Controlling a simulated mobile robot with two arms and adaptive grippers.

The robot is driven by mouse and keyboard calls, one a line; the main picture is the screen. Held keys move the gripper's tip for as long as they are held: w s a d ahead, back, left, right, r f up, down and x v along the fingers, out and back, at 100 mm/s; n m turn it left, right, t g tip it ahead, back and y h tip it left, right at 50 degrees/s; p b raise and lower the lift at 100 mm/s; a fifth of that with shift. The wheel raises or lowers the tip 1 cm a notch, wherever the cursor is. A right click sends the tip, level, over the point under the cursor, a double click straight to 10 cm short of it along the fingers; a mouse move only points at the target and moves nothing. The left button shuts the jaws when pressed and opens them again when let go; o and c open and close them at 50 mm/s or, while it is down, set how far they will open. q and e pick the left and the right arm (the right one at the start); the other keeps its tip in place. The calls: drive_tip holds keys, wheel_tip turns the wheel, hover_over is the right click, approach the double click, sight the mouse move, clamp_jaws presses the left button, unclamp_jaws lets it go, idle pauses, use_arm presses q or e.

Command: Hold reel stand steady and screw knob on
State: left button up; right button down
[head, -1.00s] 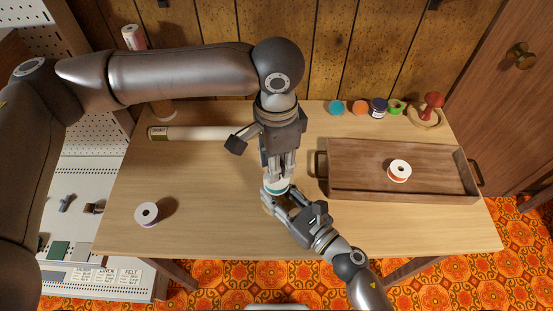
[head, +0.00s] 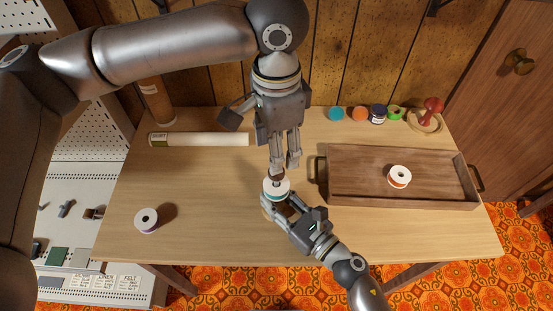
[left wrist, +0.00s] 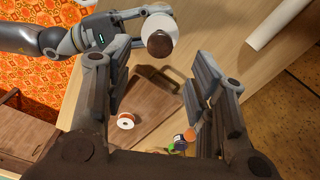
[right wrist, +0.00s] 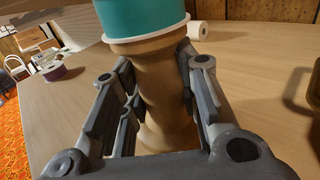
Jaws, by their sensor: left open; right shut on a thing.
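The reel stand is a turned wooden post (right wrist: 160,90) with a white-rimmed teal reel (right wrist: 145,15) on it. It stands upright near the table's front middle. My right gripper (head: 277,207) is shut around the wooden post below the reel. A dark brown knob (left wrist: 159,44) shows over the middle of the reel's white top (left wrist: 165,25) in the left wrist view. How tightly it sits cannot be told. My left gripper (head: 284,165) is open and empty, just above the knob, its fingers apart and clear of it.
A wooden tray (head: 395,196) holding an orange reel (head: 399,176) lies to the right. A purple-edged reel (head: 147,219) stands at left. A pale roll (head: 205,139) lies at the back left. Small jars (head: 377,113) and a red pincushion-like thing (head: 432,106) line the back right.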

use_arm(q)
wheel_tip(320, 180, up, 5)
idle(0.3)
use_arm(e)
drive_tip(key=c, duration=1)
unclamp_jaws()
drive_tip(key=shift+c, duration=0.2)
drive_tip(key=v, duration=1.2)
